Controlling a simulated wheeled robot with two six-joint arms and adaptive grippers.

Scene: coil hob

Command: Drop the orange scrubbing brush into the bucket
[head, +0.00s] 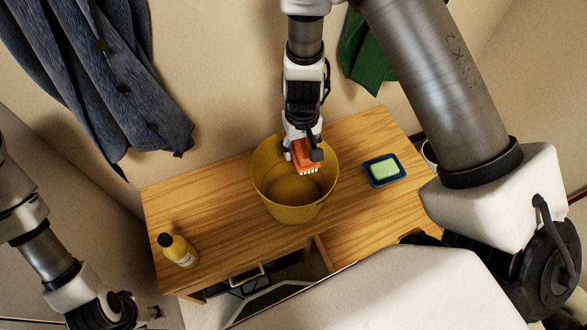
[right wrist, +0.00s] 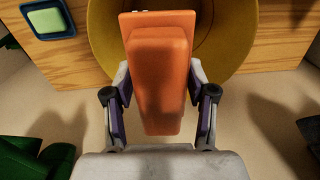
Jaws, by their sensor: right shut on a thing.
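The orange scrubbing brush (head: 306,157) has pale bristles pointing down in the head view. My right gripper (head: 302,148) is shut on it and holds it over the mouth of the yellow bucket (head: 293,211). The bucket stands on the wooden table. In the right wrist view the brush (right wrist: 160,80) lies between the two fingers of my right gripper (right wrist: 160,105), with the bucket (right wrist: 110,35) beyond it. My left arm shows at the lower left of the head view, but its fingers are not visible.
On the wooden table (head: 220,200), a yellow bottle (head: 178,250) stands at the left front. A green sponge (head: 384,169) lies in a blue dish (head: 370,178) right of the bucket. A dark blue garment (head: 100,70) and a green cloth (head: 362,55) hang behind.

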